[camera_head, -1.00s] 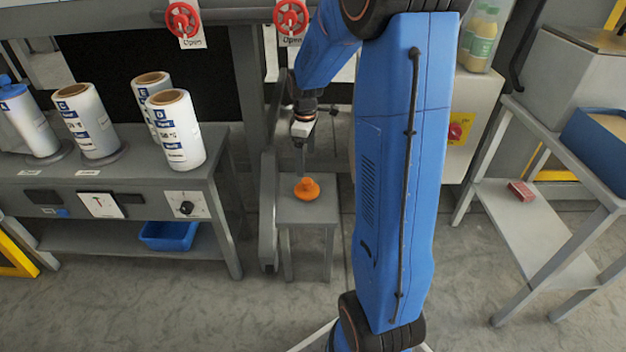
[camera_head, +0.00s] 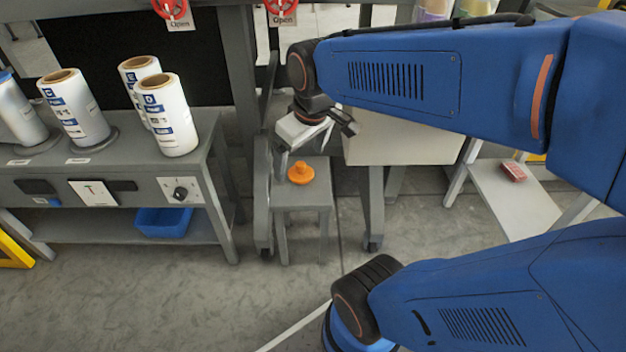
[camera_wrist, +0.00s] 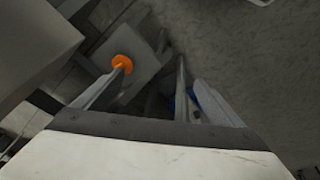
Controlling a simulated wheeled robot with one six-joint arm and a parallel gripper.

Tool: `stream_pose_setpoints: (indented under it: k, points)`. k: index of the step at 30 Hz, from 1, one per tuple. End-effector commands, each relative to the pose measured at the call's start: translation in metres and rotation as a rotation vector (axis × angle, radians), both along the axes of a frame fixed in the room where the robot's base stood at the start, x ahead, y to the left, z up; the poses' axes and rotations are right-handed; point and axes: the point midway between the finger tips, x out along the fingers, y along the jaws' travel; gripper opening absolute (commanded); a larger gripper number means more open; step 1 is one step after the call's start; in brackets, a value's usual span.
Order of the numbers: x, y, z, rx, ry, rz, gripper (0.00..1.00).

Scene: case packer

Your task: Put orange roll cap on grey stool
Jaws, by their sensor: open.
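The orange roll cap (camera_head: 301,173) sits on top of the grey stool (camera_head: 309,199), in the middle of the head view. The cap also shows in the wrist view (camera_wrist: 122,62), beyond the left finger, on the stool top (camera_wrist: 135,75). My gripper (camera_head: 283,160) is above and just behind the stool in the head view, partly hidden by its own housing. In the wrist view my gripper (camera_wrist: 148,85) has its two fingers spread apart with nothing between them. The cap is not held.
A grey bench (camera_head: 130,165) at the left carries several white labelled rolls, with a blue bin (camera_head: 163,222) on its lower shelf. A light cabinet (camera_head: 400,140) stands right of the stool. A shelf at right holds a red box (camera_head: 513,171).

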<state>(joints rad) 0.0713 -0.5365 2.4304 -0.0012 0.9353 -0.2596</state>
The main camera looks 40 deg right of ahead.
Motion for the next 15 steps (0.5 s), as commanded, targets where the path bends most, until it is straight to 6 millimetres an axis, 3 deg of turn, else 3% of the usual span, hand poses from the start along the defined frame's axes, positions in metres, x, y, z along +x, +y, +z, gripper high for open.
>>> stream_pose_setpoints:
  k: [6, 15]
  points:
    - [-0.05, 0.015, 0.002, 0.048, -0.067, -0.099, 0.9]
    - [-0.079, 0.022, -0.002, 0.087, -0.104, -0.167, 0.9]
